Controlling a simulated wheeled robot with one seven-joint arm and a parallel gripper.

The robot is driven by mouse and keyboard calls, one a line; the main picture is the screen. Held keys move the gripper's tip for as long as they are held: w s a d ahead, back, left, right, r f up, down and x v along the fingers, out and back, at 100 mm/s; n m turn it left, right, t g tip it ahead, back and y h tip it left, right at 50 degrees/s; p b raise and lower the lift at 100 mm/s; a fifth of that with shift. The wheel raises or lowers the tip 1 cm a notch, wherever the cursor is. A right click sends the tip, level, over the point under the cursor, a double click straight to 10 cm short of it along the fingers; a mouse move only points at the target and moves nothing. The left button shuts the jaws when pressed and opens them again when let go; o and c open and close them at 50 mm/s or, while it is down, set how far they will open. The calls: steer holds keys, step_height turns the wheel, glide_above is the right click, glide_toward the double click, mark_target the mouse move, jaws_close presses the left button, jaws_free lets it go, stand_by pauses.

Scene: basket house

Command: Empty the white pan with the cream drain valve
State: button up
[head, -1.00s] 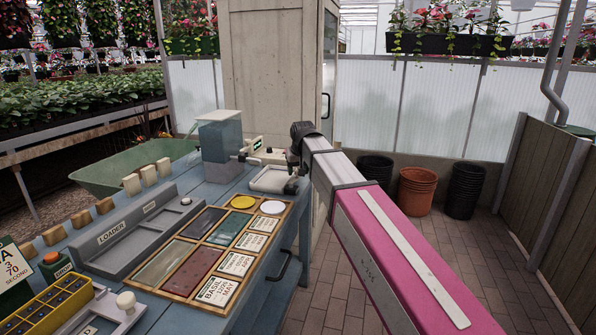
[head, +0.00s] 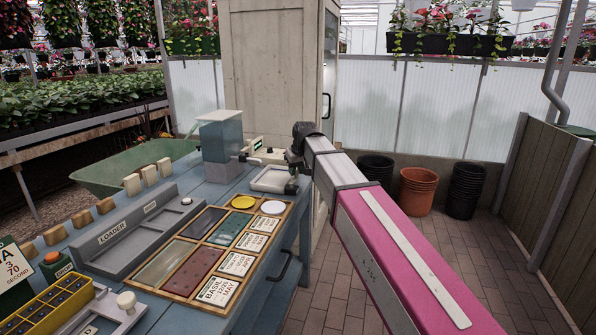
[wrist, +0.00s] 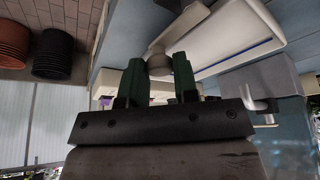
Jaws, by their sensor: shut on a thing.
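The white pan (head: 258,186) sits at the far right corner of the blue bench, below and beside a grey-blue tank with a spout. It also shows in the wrist view (wrist: 232,35) as a pale tray with a blue line along its edge. My gripper (head: 291,186) is at the pan's right edge. In the wrist view its two green fingers (wrist: 160,66) are shut on a rounded cream-grey knob (wrist: 158,58), the drain valve's handle, which joins a short arm by the pan. The valve is hidden behind my gripper in the head view. The pan's contents cannot be made out.
The tank (head: 221,142) stands left of the pan. A wooden tray of coloured panels and seed labels (head: 225,250) and a grey loader (head: 130,232) lie nearer. A tall cabinet (head: 270,70) stands behind. Floor pots (head: 417,192) are to the right.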

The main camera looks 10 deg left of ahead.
steer(key=shift+a+n, duration=0.1)
steer(key=shift+n, duration=0.2)
steer(key=o, duration=0.9)
steer(key=shift+r, duration=0.1)
steer(key=v, duration=1)
steer(key=shift+r, duration=0.25)
